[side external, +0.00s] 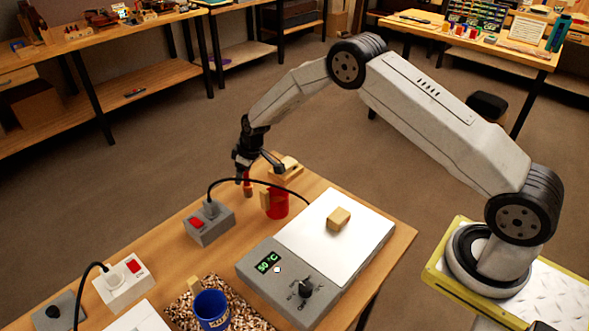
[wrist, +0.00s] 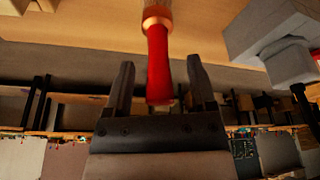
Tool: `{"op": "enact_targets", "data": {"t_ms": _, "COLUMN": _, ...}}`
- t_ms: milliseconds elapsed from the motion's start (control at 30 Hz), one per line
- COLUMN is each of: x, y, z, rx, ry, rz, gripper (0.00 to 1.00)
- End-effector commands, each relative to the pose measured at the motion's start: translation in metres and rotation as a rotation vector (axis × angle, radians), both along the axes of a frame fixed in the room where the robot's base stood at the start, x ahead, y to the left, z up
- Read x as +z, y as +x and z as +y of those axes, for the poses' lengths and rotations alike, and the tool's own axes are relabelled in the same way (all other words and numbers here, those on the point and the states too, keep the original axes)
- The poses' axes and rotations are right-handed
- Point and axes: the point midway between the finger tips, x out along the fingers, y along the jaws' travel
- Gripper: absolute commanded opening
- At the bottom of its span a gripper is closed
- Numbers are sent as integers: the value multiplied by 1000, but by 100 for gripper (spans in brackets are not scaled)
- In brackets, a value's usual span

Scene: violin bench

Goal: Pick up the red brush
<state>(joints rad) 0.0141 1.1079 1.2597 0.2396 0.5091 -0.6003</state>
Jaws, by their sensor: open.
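The red brush (wrist: 158,62) shows in the wrist view, with a glossy red handle, a copper-coloured ferrule and pale bristles at the top edge. My gripper (wrist: 160,72) is open, with one dark finger on each side of the handle and gaps visible between them. In the side view my gripper (side external: 258,172) is above the far left part of the bench. The brush (side external: 247,184) shows there as a small upright reddish piece just below the fingers; its upper part is hidden by the gripper. I cannot tell whether anything touches it.
A red cup (side external: 277,204) and a wooden piece (side external: 286,168) stand close to my gripper. A black cable runs from a grey switch box (side external: 209,223) past the cup. A heating plate (side external: 335,232) bears a wooden block (side external: 339,218). A blue mug (side external: 212,309) stands in front.

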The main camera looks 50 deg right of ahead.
Motion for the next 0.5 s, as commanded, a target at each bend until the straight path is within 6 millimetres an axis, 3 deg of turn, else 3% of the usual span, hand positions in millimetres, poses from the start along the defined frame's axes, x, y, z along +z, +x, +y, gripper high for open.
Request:
{"op": "enact_targets", "data": {"t_ms": 233, "x": 0, "y": 0, "z": 0, "rx": 0, "ry": 0, "rz": 0, "gripper": 69}}
{"op": "enact_targets", "data": {"t_ms": 433, "x": 0, "y": 0, "z": 0, "rx": 0, "ry": 0, "rz": 0, "gripper": 5}}
{"op": "enact_targets", "data": {"t_ms": 500, "x": 0, "y": 0, "z": 0, "rx": 0, "ry": 0, "rz": 0, "gripper": 0}}
